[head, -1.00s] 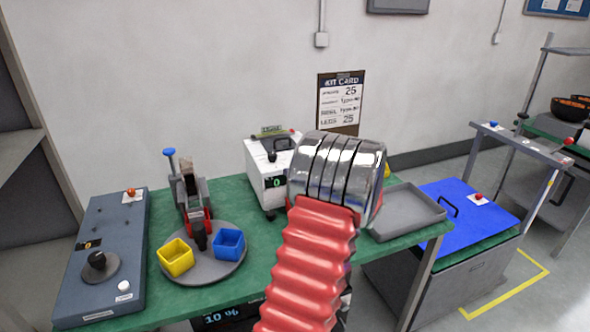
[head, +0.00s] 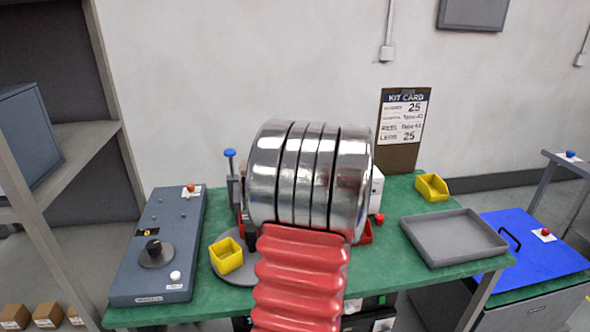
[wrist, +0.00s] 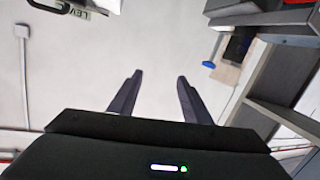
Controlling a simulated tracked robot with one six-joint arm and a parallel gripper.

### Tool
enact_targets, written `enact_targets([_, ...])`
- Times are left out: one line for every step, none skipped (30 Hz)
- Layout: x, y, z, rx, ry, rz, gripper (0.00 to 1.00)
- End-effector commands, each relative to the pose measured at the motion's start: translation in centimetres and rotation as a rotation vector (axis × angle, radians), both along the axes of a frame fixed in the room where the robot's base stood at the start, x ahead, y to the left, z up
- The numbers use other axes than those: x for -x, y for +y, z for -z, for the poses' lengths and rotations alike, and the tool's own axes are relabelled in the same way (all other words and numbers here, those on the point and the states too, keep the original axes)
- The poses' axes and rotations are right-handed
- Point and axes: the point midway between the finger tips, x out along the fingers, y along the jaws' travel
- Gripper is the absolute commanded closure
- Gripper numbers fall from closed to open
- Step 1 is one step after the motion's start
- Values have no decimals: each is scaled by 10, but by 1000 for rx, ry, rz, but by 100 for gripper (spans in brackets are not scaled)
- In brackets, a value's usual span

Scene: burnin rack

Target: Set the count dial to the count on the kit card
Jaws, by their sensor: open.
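The kit card (head: 404,118) stands at the back of the green bench and shows 25 on its top line and 25 on its bottom line; the middle lines are small. A black dial (head: 154,248) sits on a round grey plate on the blue-grey box (head: 150,285) at the bench's left. The small display (head: 147,232) above it is too small to read surely. A white box (head: 377,188) is mostly hidden behind my arm. My gripper (wrist: 160,76) is open and empty in the wrist view, with bare wall beyond; the head view does not show it.
A yellow bin (head: 226,256) sits on a partly hidden grey turntable. Another yellow bin (head: 432,187) and a grey tray (head: 455,238) are on the bench's right. A shelf unit (head: 75,150) stands at left, and a blue-topped cabinet (head: 535,245) at right.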

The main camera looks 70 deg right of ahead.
Motion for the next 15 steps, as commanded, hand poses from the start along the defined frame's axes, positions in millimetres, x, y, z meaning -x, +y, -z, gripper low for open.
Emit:
enact_targets([-20, 12, -9, 4, 14, -3, 56])
enact_targets([-29, 18, -12, 1, 23, 0, 56])
enact_targets([-41, 26, -16, -1, 35, 4, 56])
enact_targets([-50, 33, -19, -2, 44, 6, 56])
enact_targets([-57, 39, -22, -5, 54, 9, 56])
enact_targets([-68, 49, -25, -9, 64, 11, 56])
enact_targets([-76, 57, -28, -12, 73, 14, 56])
enact_targets([-83, 65, -30, -15, 83, 14, 56])
enact_targets([-93, 76, -33, -22, 93, 15, 56])
enact_targets([-99, 84, -35, -26, 101, 16, 56])
enact_targets([-105, 92, -37, -31, 110, 17, 56])
enact_targets([-114, 104, -39, -38, 122, 16, 56])
enact_targets([-120, 114, -40, -44, 130, 15, 56])
enact_targets([-125, 123, -42, -50, 139, 12, 56])
enact_targets([-132, 136, -43, -59, 151, 11, 56])
